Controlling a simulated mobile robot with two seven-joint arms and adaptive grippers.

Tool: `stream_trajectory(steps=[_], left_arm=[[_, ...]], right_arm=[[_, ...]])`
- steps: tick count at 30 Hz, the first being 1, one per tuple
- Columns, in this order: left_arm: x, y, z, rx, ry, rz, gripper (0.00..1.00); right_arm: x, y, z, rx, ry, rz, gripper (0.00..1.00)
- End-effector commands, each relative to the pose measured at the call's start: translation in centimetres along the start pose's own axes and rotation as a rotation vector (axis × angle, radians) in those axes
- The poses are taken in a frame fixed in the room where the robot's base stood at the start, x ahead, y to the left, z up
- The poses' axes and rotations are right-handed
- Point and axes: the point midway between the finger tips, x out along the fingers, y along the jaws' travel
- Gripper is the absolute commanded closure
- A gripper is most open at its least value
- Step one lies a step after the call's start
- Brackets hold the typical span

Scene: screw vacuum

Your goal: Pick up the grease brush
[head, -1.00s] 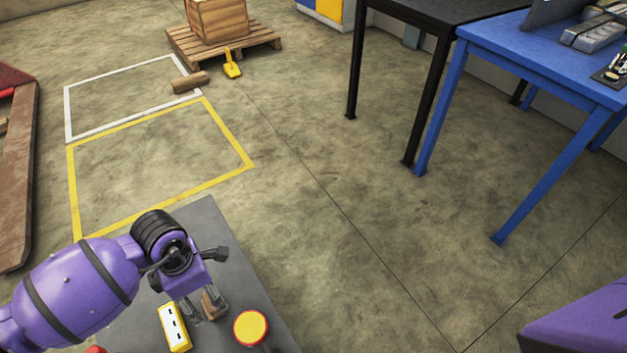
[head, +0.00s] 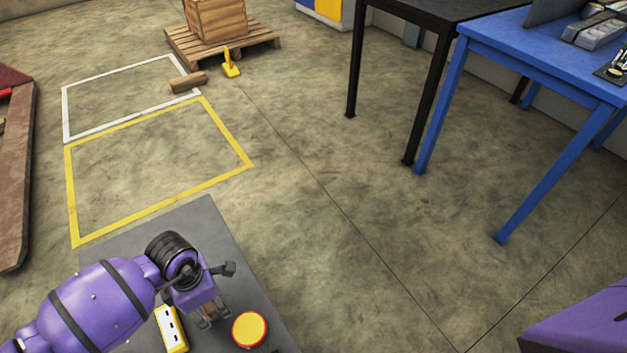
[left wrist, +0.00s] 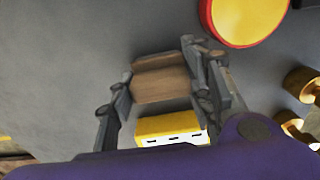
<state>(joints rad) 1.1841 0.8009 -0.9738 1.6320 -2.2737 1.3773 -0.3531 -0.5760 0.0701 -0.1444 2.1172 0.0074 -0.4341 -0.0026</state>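A brown wooden block-like piece (left wrist: 160,78), probably part of the grease brush, lies between the fingers of my left gripper (left wrist: 158,88) in the left wrist view. The two grey fingers stand apart on either side of it, close to its edges; firm contact does not show. In the head view my left gripper (head: 209,318) is low over the grey surface (head: 140,235), and the fingers mostly hide the brown piece. Bristles cannot be made out. My right gripper does not show.
A yellow item with dark slots (head: 172,330) stands just left of the gripper, and a red-and-yellow round button (head: 249,329) just right. Brass-coloured cylinders (left wrist: 302,84) are at the right in the wrist view. A blue table (head: 500,45) stands farther off.

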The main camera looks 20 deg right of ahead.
Motion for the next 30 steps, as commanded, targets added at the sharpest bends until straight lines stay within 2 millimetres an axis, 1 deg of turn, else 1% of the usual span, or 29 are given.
stream_trajectory(steps=[1, 4, 5, 12, 17, 22, 23, 30], left_arm=[[0.0, 0.0, 0.0, 0.000, 0.000, 0.000, 0.65], [0.0, 0.0, 0.0, 0.000, 0.000, 0.000, 0.79], [0.0, 0.0, 0.0, 0.000, 0.000, 0.000, 0.80], [-0.1, 0.0, 0.0, 0.000, 0.000, 0.000, 0.81], [-1.1, 0.1, 0.0, 0.000, 0.000, 0.002, 0.81], [-3.7, 0.1, 0.0, 0.001, -0.001, 0.004, 0.81], [-4.2, -0.5, -0.4, 0.002, 0.000, 0.002, 0.81], [-9.8, -4.6, -3.0, 0.003, 0.000, 0.003, 0.81]], right_arm=[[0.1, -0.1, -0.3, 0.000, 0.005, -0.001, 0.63], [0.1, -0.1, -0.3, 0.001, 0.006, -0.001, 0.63], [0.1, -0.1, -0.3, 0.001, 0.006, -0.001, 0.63], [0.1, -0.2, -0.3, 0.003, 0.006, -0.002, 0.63], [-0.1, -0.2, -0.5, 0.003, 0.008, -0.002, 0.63], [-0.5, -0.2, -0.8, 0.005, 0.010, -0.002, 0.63], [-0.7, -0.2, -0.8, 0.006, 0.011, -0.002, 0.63], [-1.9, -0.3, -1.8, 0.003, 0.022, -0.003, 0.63]])
